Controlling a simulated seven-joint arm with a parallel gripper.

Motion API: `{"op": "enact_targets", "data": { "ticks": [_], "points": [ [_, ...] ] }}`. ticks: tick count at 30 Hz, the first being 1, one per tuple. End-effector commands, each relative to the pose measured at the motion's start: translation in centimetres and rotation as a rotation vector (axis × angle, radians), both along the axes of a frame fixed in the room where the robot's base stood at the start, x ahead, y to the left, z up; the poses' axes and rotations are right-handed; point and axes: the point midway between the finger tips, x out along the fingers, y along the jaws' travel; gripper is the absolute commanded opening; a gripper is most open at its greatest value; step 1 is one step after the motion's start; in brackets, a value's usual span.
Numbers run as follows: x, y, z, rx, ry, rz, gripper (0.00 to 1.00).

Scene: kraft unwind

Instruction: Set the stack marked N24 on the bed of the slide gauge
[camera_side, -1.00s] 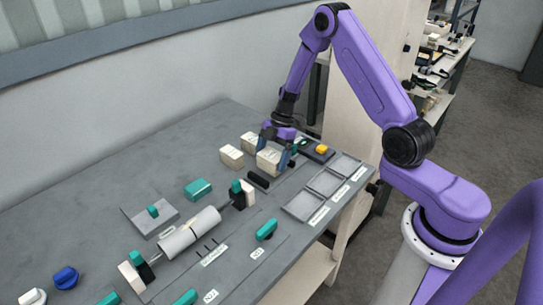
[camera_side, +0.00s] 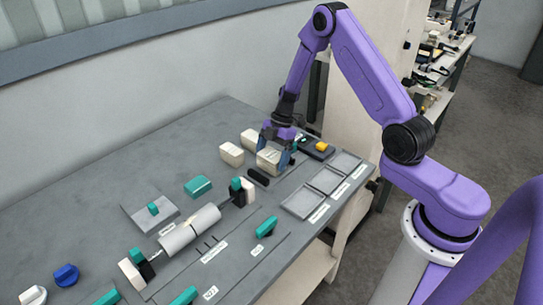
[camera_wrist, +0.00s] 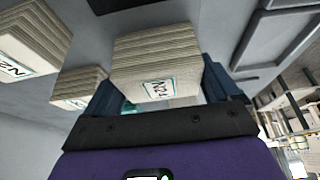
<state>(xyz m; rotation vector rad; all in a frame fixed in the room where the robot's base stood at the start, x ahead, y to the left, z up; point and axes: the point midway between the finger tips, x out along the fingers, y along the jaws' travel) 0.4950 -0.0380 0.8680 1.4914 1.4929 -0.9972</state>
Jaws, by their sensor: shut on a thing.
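My gripper (camera_side: 275,150) is shut on a cream layered stack (camera_side: 268,161) at the far part of the bench. In the wrist view the stack (camera_wrist: 158,55) sits between the fingers of my gripper (camera_wrist: 160,92); its label is upside down and appears to read N24, though it is small. In the side view the stack is at bench level; I cannot tell if it is clear of the surface. A grey plate with a teal block (camera_side: 135,215) and a black unit with a yellow block (camera_side: 318,148) are in view; I cannot tell which, if either, is the slide gauge.
Two similar stacks stand close by, one to the left (camera_side: 231,154) and one behind (camera_side: 250,140). A black oblong piece (camera_side: 258,177) lies just in front. Grey trays (camera_side: 301,203) line the right edge. A roller (camera_side: 190,231) and a teal block (camera_side: 198,187) are left.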

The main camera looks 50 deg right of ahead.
Motion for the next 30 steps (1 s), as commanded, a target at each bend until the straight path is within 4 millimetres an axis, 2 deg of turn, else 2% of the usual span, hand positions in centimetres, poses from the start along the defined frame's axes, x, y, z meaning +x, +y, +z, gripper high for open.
{"op": "enact_targets", "data": {
  "ticks": [30],
  "points": [
    [0.03, 0.01, -0.96, 0.000, 0.000, 0.000, 0.58]
  ]
}}
